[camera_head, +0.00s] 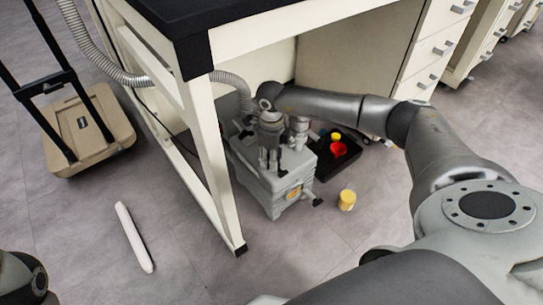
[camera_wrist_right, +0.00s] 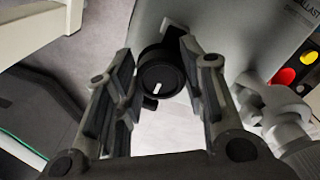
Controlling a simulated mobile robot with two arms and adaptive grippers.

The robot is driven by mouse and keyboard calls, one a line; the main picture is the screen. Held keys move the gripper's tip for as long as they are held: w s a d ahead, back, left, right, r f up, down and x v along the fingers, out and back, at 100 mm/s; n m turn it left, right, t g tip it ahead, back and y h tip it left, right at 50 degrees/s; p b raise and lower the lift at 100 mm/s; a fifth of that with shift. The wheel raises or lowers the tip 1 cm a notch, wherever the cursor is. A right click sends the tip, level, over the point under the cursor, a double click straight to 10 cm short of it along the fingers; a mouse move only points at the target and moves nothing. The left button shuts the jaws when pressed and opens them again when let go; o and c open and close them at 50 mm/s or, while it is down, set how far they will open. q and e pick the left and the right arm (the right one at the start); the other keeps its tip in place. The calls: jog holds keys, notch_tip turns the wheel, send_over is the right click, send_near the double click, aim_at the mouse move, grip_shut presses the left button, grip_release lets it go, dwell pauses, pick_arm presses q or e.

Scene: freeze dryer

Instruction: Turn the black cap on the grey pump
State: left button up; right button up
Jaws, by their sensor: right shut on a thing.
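The grey pump (camera_head: 262,183) stands on the floor under the bench; its grey face (camera_wrist_right: 235,30) fills the upper part of the right wrist view. The black cap (camera_wrist_right: 160,82) is round, with a white mark pointing up and slightly right. My right gripper (camera_wrist_right: 157,62) has its fingers on either side of the cap and is shut on it. In the head view my right gripper (camera_head: 270,160) points down over the pump and hides the cap. My left gripper is out of view.
A bench leg (camera_head: 213,160) stands left of the pump. A white rod (camera_head: 133,237) and a beige trolley (camera_head: 90,130) are at left.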

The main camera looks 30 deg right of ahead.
jog(key=shift+c, duration=0.6)
jog(key=shift+r+p, duration=0.1)
jog(key=shift+p, duration=0.2)
jog(key=shift+m, duration=0.3)
